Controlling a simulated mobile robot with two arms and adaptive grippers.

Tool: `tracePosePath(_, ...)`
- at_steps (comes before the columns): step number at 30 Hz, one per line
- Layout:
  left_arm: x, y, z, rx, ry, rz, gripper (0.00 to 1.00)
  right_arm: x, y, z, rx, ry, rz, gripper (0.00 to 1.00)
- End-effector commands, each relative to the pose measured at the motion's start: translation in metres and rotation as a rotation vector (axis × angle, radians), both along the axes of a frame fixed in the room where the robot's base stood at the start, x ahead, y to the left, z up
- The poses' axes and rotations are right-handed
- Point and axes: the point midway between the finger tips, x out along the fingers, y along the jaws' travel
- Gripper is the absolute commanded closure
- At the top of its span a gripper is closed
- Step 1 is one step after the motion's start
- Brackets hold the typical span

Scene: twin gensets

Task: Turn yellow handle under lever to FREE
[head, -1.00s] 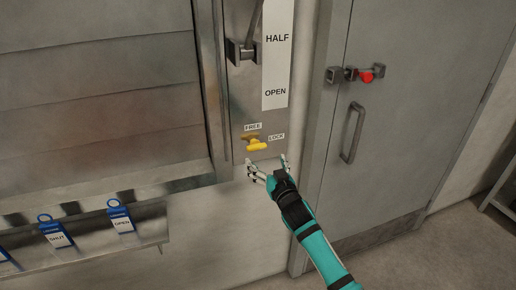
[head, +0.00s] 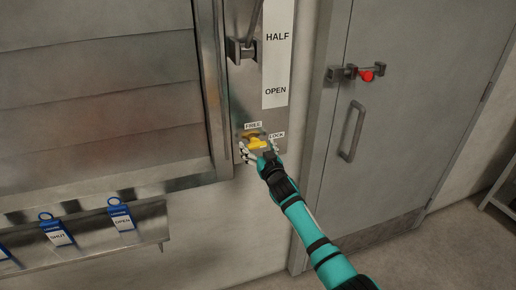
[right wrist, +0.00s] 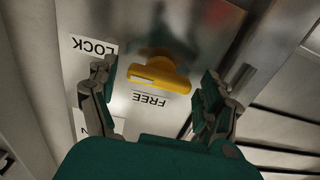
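The yellow handle (head: 257,143) sits low on the metal plate, below the lever (head: 243,46). A FREE label (head: 253,125) is above it and a LOCK label (head: 277,135) to its right. In the head view the handle lies roughly level, pointing toward the LOCK side. My right gripper (head: 259,150) is open around the handle. In the right wrist view the yellow handle (right wrist: 160,74) lies between the two spread fingers (right wrist: 153,98), with a gap on each side. My left gripper is not in view.
The plate has a white strip (head: 276,65) marked HALF and OPEN. A grey door (head: 415,120) with a pull handle and red-knobbed latch (head: 366,75) stands to the right. A ledge (head: 150,225) with blue tags (head: 121,217) is at lower left.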

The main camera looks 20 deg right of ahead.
Motion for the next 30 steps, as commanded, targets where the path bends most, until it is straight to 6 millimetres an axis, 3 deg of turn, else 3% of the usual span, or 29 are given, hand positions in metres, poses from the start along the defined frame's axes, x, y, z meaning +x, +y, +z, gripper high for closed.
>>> tracePosePath(2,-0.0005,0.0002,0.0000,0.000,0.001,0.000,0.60,-0.0001,0.0000,-0.0001,0.000,0.000,0.000,0.31)
tracePosePath(10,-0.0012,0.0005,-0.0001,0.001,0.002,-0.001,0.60,-0.0002,0.0000,-0.0001,0.000,0.000,0.000,0.66)
tracePosePath(20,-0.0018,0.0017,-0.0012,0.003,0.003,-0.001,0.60,-0.0003,0.0000,-0.0004,-0.047,-0.002,0.000,0.68)
tracePosePath(30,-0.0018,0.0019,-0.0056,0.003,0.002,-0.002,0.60,-0.0002,0.0001,-0.0006,-0.281,-0.011,0.001,0.68)
